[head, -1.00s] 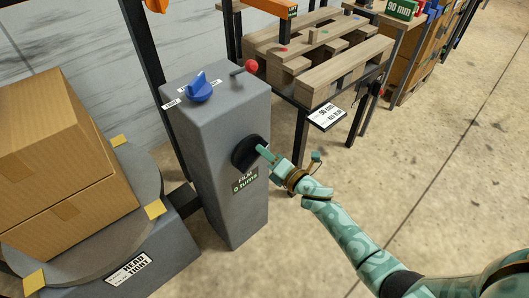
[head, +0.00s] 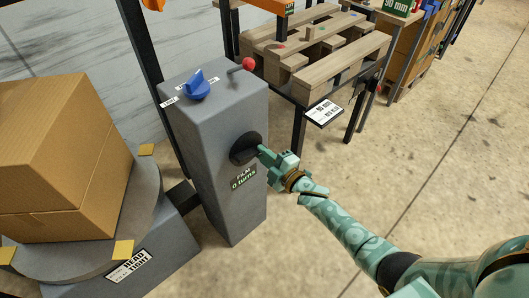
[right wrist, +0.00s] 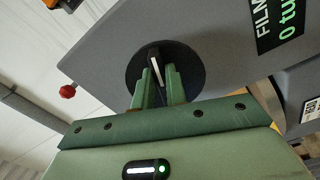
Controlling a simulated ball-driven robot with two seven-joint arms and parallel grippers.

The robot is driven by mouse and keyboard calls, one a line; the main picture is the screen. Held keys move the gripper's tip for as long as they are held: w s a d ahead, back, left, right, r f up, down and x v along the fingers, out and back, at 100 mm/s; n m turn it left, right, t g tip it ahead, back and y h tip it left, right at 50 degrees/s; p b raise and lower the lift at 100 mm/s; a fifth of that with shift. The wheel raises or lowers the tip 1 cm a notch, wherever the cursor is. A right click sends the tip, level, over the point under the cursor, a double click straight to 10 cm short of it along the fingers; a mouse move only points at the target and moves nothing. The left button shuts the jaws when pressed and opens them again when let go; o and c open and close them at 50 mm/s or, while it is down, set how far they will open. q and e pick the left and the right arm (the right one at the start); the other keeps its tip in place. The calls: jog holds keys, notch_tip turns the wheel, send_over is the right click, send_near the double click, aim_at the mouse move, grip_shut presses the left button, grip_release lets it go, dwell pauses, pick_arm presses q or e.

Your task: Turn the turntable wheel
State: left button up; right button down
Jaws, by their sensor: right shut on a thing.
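A round black wheel (head: 243,148) sits on the front face of a grey control cabinet (head: 225,195). It also shows in the right wrist view (right wrist: 190,75), with a narrow upright bar across its middle. My right gripper (head: 264,153) reaches the wheel from the right. In the right wrist view its green fingers (right wrist: 156,82) are shut on the bar, partly hiding it. The grey turntable (head: 147,200) stands left of the cabinet, with yellow marks on its rim and cardboard boxes (head: 75,150) on top. My left gripper is not in view.
A "FILM 0 turns" label (head: 243,179) is below the wheel. A blue knob (head: 196,84) and red-tipped lever (head: 248,64) are on the cabinet top. A wooden pallet (head: 335,62) rests on a rack behind. The floor at right is clear.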

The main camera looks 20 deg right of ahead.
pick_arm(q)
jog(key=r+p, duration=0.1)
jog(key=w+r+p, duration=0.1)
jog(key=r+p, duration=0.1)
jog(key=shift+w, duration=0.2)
pick_arm(e)
jog(key=a+m, duration=0.1)
jog(key=m, duration=0.7)
jog(key=s+a+m, duration=0.1)
jog(key=a+m, duration=0.1)
jog(key=m, duration=0.7)
jog(key=s+a+m, duration=0.1)
jog(key=a+m, duration=0.1)
jog(key=m, duration=0.7)
jog(key=shift+f, duration=0.2)
jog(key=shift+m, duration=0.3)
jog(key=shift+s+d+f, duration=0.1)
jog(key=c, duration=1.7)
grip_release()
jog(key=shift+o, duration=1.3)
jog(key=shift+f, duration=0.15)
